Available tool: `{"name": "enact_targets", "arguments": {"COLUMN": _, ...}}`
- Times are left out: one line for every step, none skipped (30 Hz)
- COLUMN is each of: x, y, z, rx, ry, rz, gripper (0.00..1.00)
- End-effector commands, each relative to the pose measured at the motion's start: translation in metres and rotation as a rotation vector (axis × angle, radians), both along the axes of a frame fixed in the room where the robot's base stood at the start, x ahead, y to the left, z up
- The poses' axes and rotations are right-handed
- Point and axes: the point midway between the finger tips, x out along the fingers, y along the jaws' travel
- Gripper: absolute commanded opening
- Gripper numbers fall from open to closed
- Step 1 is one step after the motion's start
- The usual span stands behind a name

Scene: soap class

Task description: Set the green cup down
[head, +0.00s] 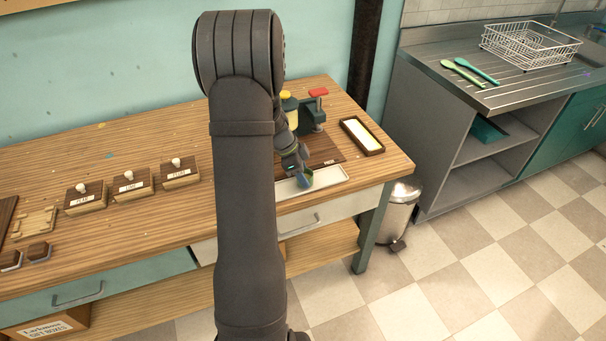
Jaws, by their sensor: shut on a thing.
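The green cup (309,175) shows as a small green and blue patch at the tip of my arm, near the right end of the wooden bench. My gripper (303,172) is shut on it. The cup is over or beside the back edge of a shallow white tray (336,179); I cannot tell whether it touches anything below. My dark arm crosses the middle of the view and hides the tray's left part and the bench behind it. The cup's inside is too small to make out.
Behind the cup lie a brown mat (325,150), a green press with a red handle (314,112) and a yellow container (289,109). A dark-framed tray (362,136) sits to the right. Several labelled wooden blocks (133,183) stand at left. Bare bench lies between them and my arm.

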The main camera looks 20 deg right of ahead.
Motion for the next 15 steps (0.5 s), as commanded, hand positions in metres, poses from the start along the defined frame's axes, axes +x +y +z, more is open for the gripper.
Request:
{"name": "enact_targets", "arguments": {"x": -0.0001, "y": -0.0001, "z": -0.0045, "rx": 0.0, "ry": 0.0, "rz": 0.0, "gripper": 0.2}}
{"name": "enact_targets", "arguments": {"x": 0.0, "y": -0.0001, "z": -0.0053, "rx": 0.0, "ry": -0.001, "rz": -0.001, "gripper": 0.2}}
{"name": "enact_targets", "arguments": {"x": 0.0002, "y": -0.0003, "z": -0.0051, "rx": -0.001, "ry": -0.002, "rz": 0.0, "gripper": 0.2}}
{"name": "enact_targets", "arguments": {"x": 0.0002, "y": -0.0002, "z": -0.0048, "rx": -0.001, "ry": -0.002, "rz": 0.0, "gripper": 0.2}}
{"name": "enact_targets", "arguments": {"x": 0.0002, "y": -0.0003, "z": -0.0047, "rx": -0.001, "ry": -0.002, "rz": 0.0, "gripper": 0.2}}
{"name": "enact_targets", "arguments": {"x": 0.0002, "y": -0.0003, "z": -0.0047, "rx": -0.001, "ry": -0.002, "rz": 0.0, "gripper": 0.2}}
{"name": "enact_targets", "arguments": {"x": 0.0002, "y": -0.0003, "z": -0.0047, "rx": -0.001, "ry": -0.002, "rz": 0.0, "gripper": 0.2}}
{"name": "enact_targets", "arguments": {"x": 0.0002, "y": -0.0003, "z": -0.0048, "rx": -0.001, "ry": -0.002, "rz": 0.0, "gripper": 0.2}}
{"name": "enact_targets", "arguments": {"x": 0.0001, "y": -0.0003, "z": -0.0053, "rx": -0.001, "ry": -0.002, "rz": 0.0, "gripper": 0.2}}
{"name": "enact_targets", "arguments": {"x": 0.0001, "y": -0.0003, "z": -0.0062, "rx": 0.0, "ry": -0.001, "rz": 0.0, "gripper": 0.2}}
{"name": "enact_targets", "arguments": {"x": 0.0001, "y": -0.0003, "z": -0.0071, "rx": 0.0, "ry": -0.001, "rz": 0.0, "gripper": 0.2}}
{"name": "enact_targets", "arguments": {"x": 0.0001, "y": -0.0004, "z": -0.0084, "rx": 0.0, "ry": -0.001, "rz": 0.0, "gripper": 0.2}}
{"name": "enact_targets", "arguments": {"x": 0.0002, "y": -0.0004, "z": -0.0078, "rx": -0.001, "ry": -0.002, "rz": 0.001, "gripper": 0.51}}
{"name": "enact_targets", "arguments": {"x": 0.0002, "y": -0.0004, "z": -0.0078, "rx": -0.001, "ry": -0.002, "rz": 0.001, "gripper": 0.57}}
{"name": "enact_targets", "arguments": {"x": 0.0001, "y": -0.0003, "z": -0.0077, "rx": -0.001, "ry": -0.002, "rz": 0.001, "gripper": 0.65}}
